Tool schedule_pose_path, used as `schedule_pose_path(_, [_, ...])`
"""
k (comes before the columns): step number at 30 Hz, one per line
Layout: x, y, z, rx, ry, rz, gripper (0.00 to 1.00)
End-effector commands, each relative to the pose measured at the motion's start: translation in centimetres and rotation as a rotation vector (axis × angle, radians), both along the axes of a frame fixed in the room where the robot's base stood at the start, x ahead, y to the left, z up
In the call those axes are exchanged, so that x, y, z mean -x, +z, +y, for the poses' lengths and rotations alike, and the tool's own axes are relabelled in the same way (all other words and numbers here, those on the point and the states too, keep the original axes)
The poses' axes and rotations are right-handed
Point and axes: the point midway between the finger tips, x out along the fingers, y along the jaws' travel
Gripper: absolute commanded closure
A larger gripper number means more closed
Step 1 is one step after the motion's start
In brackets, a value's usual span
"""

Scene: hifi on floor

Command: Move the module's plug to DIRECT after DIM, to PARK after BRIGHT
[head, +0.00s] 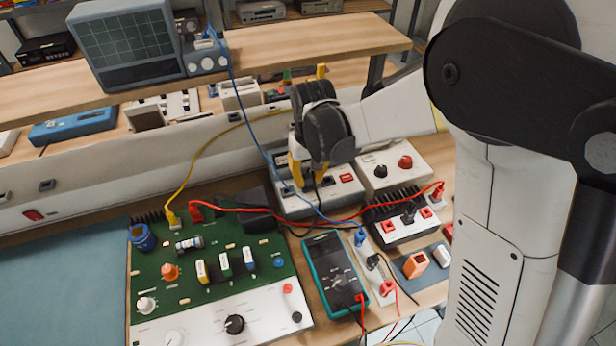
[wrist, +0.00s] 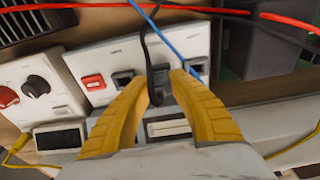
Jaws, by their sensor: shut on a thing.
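The module (head: 315,207) is a pale box behind the green circuit board. In the wrist view, its pale panel (wrist: 104,62) has a red switch and several dark sockets; its labels are too small to read. My gripper (wrist: 161,78) has its yellow fingers shut on the module's black plug (wrist: 158,78), whose black cable runs toward the top of the picture. The plug is at a middle socket; whether it is seated or just above is hidden. In the head view, my gripper (head: 309,178) is over the module, its fingertips partly covered.
A blue lead (head: 262,140) crosses close to my gripper. Red leads (head: 250,209) run in front of the module. A pale box with black and red knobs (head: 393,166) stands beside it. A teal meter (head: 336,273) and the green board (head: 208,260) lie in front.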

Motion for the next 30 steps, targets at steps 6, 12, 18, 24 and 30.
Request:
schedule_pose_path(6, [0.0,-0.1,0.0,0.000,0.000,0.000,1.00])
schedule_pose_path(12, [0.0,-0.1,0.0,0.000,0.000,0.000,1.00])
schedule_pose_path(18, [0.0,-0.1,0.0,0.000,0.000,0.000,0.55])
schedule_pose_path(24, [0.0,0.1,0.0,0.000,0.000,0.000,0.55])
schedule_pose_path(30, [0.3,2.7,-0.1,0.000,0.000,0.000,0.55])
